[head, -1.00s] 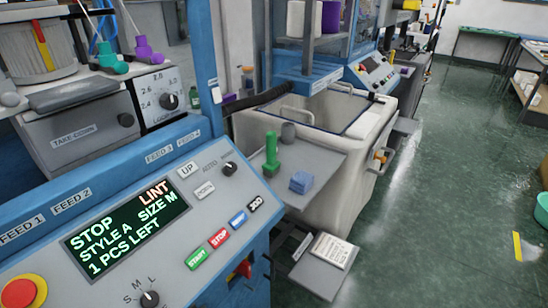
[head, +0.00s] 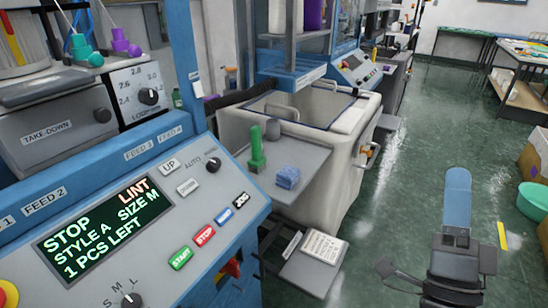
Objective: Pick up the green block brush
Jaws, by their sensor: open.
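The green block brush (head: 257,150) stands on a small grey side shelf (head: 310,155) by the blue machine, with its narrow handle upright on a wider base. My gripper (head: 435,272) is at the lower right over the floor, dark grey below a blue link of my arm. Its jaws are open and nothing shows between them, though the fingertips are partly hard to make out. It is well to the right of the brush and apart from it.
The control panel (head: 150,215) rises at left. A white bin (head: 345,135) stands behind the shelf; a lower shelf holds a paper pad (head: 324,247). Green floor is open at right.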

